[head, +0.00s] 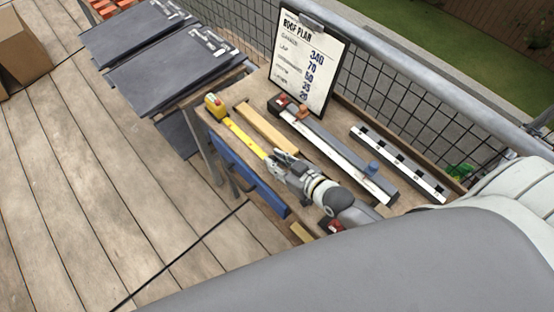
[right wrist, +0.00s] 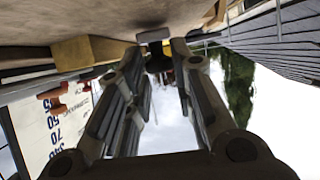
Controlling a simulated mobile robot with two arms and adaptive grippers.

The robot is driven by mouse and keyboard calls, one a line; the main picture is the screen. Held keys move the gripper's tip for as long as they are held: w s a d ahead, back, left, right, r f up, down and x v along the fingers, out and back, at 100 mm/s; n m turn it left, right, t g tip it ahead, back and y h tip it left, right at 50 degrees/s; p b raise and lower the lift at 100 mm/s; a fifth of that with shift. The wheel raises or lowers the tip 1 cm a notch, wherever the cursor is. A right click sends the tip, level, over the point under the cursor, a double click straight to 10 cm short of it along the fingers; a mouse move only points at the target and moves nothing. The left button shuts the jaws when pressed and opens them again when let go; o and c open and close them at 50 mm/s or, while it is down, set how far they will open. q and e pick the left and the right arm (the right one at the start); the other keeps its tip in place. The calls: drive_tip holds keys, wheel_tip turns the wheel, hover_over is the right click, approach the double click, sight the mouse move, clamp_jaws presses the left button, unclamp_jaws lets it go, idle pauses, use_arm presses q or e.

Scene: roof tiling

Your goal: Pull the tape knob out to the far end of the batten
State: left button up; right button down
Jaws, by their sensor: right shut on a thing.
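The yellow tape measure case (head: 216,105) sits at the far left corner of the bench. Its yellow tape (head: 246,137) is drawn out along the bench toward my right gripper (head: 274,157). The right gripper is shut on the tape knob, which the head view hides. My left gripper is not in view.
A roof plan clipboard (head: 308,64) stands behind. Dark slates (head: 172,68) are stacked at the upper left.

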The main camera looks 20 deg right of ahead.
drive_tip(key=c, duration=1.7)
unclamp_jaws()
drive_tip(key=o, duration=0.4)
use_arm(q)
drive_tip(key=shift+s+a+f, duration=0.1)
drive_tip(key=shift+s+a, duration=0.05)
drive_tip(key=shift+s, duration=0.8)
use_arm(e)
drive_tip(key=shift+o, duration=0.2)
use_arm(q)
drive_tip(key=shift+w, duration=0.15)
use_arm(e)
drive_tip(key=shift+s+d, duration=0.1)
drive_tip(key=shift+s, duration=0.2)
drive_tip(key=v, duration=1.1)
drive_tip(key=shift+s+d+r, duration=0.1)
drive_tip(key=shift+r, duration=0.1)
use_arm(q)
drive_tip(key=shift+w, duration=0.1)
